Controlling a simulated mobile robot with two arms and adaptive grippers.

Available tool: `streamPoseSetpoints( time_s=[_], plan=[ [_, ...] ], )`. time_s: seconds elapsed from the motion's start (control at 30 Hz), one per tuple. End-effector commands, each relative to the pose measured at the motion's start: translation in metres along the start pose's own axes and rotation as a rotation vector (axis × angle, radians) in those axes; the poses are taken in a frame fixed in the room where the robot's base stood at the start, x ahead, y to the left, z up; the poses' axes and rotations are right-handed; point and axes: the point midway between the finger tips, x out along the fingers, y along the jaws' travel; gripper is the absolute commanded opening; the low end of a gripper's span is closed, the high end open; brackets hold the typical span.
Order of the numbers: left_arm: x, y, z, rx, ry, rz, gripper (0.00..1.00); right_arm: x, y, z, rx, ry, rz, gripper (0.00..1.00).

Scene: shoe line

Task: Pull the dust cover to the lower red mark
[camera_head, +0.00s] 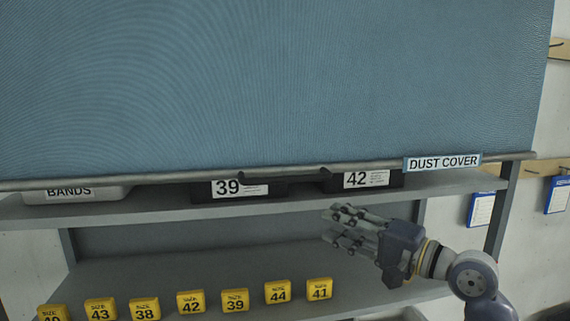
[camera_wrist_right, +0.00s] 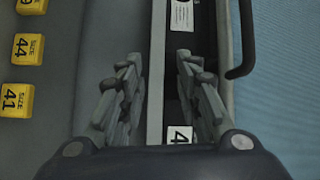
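The blue dust cover (camera_head: 270,80) hangs over the upper part of the rack and also fills the right side of the wrist view (camera_wrist_right: 285,90). Its bottom bar (camera_head: 130,182) lies across the front of the shelf bins. A dark pull handle (camera_head: 285,176) sits on the bar; it also shows in the wrist view (camera_wrist_right: 246,45). My right gripper (camera_head: 337,224) is below the handle, apart from it. Its fingers are spread and empty in the wrist view (camera_wrist_right: 157,68). No red mark shows in either view. My left gripper is out of view.
Bins labelled bands (camera_head: 70,192), 39 (camera_head: 240,188) and 42 (camera_head: 362,181) stand on the shelf (camera_head: 160,212) behind the bar. Several yellow size blocks (camera_head: 235,300) line the lower shelf. Blue-edged sheets (camera_head: 482,209) hang at the right.

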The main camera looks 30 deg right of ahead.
Motion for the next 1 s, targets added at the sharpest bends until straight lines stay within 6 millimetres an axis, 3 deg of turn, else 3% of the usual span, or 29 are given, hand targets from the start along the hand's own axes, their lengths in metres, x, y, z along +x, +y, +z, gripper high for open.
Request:
streamPoseSetpoints(
  time_s=[0.03,0.1,0.2,0.47,1.0],
  plan=[
    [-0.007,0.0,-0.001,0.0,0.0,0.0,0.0,-0.008,-0.036,0.014,-0.001,-0.036,-0.041,0.31],
    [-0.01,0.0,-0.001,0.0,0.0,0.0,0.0,-0.019,-0.066,0.032,0.011,-0.079,-0.08,0.31],
    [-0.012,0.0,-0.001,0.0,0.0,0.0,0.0,-0.029,-0.088,0.049,0.02,-0.119,-0.107,0.31],
    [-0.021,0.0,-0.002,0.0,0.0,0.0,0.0,-0.017,-0.098,0.056,0.028,-0.134,-0.114,0.31],
    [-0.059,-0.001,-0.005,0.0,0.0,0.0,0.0,0.051,-0.107,0.065,0.026,-0.132,-0.116,0.31]
  ],
)
